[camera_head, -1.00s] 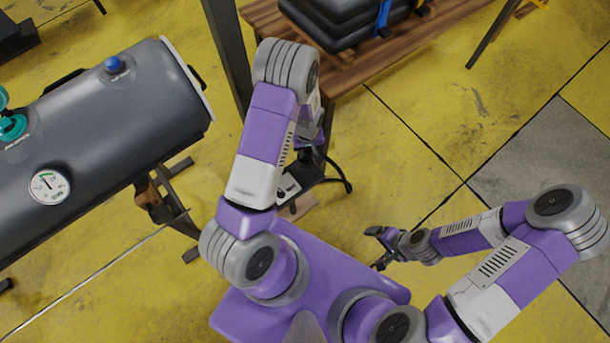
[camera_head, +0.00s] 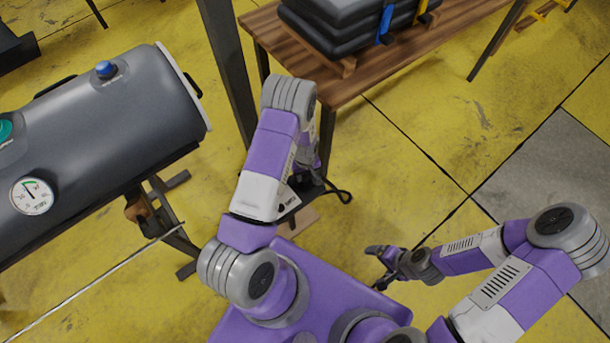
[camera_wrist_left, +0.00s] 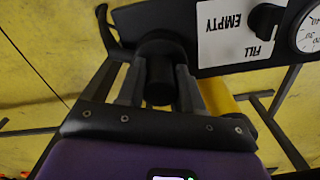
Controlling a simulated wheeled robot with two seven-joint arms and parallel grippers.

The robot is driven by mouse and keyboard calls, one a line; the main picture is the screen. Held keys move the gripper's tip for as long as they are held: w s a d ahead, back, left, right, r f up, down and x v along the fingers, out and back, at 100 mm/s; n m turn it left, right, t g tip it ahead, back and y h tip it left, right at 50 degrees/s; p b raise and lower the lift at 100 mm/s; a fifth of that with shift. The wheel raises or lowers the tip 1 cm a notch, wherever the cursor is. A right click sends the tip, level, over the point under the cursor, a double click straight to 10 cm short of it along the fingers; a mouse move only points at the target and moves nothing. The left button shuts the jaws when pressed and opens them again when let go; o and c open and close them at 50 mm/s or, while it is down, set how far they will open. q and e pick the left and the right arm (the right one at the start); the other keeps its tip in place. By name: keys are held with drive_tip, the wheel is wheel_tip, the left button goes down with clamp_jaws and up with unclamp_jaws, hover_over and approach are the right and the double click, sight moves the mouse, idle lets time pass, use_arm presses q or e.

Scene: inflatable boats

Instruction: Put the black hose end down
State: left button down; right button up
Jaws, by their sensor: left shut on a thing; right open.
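My left gripper (camera_wrist_left: 158,84) is shut on the black hose end (camera_wrist_left: 160,62), a dark cylinder between its two fingers. The hose end is in front of a black panel (camera_wrist_left: 213,20), close to its lower edge; I cannot tell whether they touch. In the head view my left arm hides the left gripper and the hose end. A black hose loop (camera_head: 340,192) shows to the right of that arm. My right gripper (camera_head: 378,262) is open and empty, low over the yellow floor.
The panel carries a white FILL/EMPTY label (camera_wrist_left: 232,36), a black knob (camera_wrist_left: 267,18) and a gauge (camera_wrist_left: 308,30). A wooden table (camera_head: 375,75) with black folded boats (camera_head: 340,28) is behind.

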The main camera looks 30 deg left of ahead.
use_arm(q)
drive_tip(key=c, duration=0.7)
unclamp_jaws()
drive_tip(key=shift+c, duration=0.2)
wheel_tip(320, 180, up, 12)
drive_tip(key=p, duration=0.4)
drive_tip(key=shift+f, duration=0.2)
drive_tip(key=s+d+f+m+h, duration=0.2)
drive_tip(key=s+d+m+h, duration=0.2)
drive_tip(key=s+d, duration=1.1)
drive_tip(key=d+m, duration=0.1)
drive_tip(key=m, duration=0.1)
drive_tip(key=shift+s+f+m+t, duration=0.3)
drive_tip(key=shift+s+f, duration=0.05)
